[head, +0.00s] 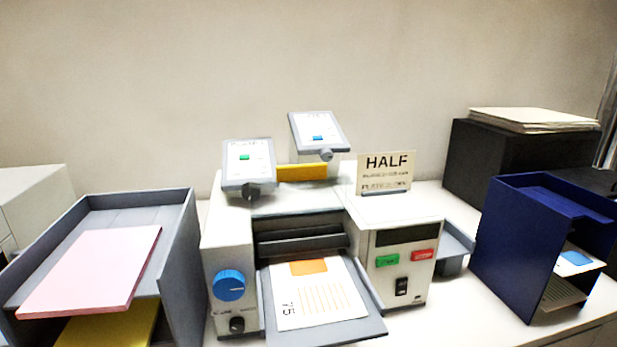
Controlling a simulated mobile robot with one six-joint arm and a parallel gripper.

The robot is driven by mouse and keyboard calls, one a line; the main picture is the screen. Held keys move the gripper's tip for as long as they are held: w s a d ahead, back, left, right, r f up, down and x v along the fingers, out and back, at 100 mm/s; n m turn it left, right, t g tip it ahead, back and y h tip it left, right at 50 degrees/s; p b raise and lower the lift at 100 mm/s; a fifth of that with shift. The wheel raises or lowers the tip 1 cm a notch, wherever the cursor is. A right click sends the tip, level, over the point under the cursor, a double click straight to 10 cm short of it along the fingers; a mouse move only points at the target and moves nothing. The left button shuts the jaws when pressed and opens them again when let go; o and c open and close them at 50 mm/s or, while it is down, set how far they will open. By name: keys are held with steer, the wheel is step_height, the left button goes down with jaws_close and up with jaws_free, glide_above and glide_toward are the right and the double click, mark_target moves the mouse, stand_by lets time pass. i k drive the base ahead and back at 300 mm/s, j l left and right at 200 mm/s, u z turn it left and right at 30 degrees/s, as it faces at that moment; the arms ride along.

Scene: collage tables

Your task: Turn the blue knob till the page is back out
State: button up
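The blue knob (229,285) is a round dial on the front left of a light grey machine (232,235), above a small black knob (237,324). A white page (318,297) with an orange block, orange stripes and the number 75 lies on the grey front tray (352,332) of the machine. The far edge of the page is near the dark slot (300,238); I cannot tell whether any of it is inside. My gripper is not in view.
A grey tray (185,270) with a pink sheet (95,268) stands left, a blue rack (520,255) right. Green (387,260) and red (422,255) buttons and a black switch (401,286) are on the machine's right front. A HALF sign (386,172) stands on top.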

mark_target(229, 285)
steer(key=k+j, duration=0.1)
steer(key=j, duration=0.35)
steer(key=k+j, duration=0.1)
steer(key=j, duration=0.3)
steer(key=k+j, duration=0.15)
steer(key=j, duration=0.3)
steer(key=k+j, duration=0.1)
steer(key=j, duration=0.3)
steer(key=z, duration=0.05)
